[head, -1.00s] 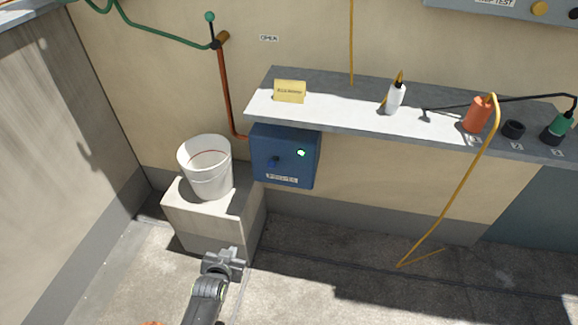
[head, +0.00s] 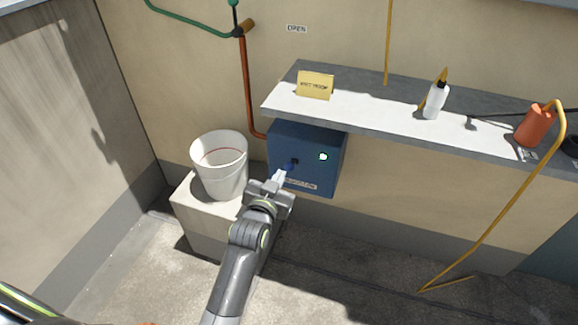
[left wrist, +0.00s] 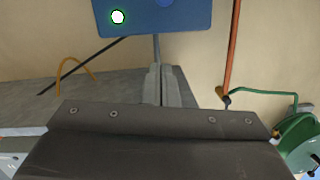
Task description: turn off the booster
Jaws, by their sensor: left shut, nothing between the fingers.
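The blue box (head: 327,172) is on the wall under the shelf. Its front has a dark blue knob (head: 290,165), a lit pale green lamp (head: 323,156) and a white label too blurred to read surely. In the left wrist view the box (left wrist: 190,20) is at the top with its lit lamp (left wrist: 118,17), and the knob (left wrist: 166,2) is cut by the top edge. My left gripper (head: 280,176) is shut and empty, its tips just below and left of the knob; I cannot tell whether they touch it. My right gripper is out of view.
A white bucket (head: 220,170) stands on a concrete block (head: 187,205) left of the box. The shelf (head: 370,118) above holds a yellow sign (head: 315,86), a white bottle (head: 436,100) and an orange container (head: 534,125). A copper pipe (head: 249,85) runs down the wall.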

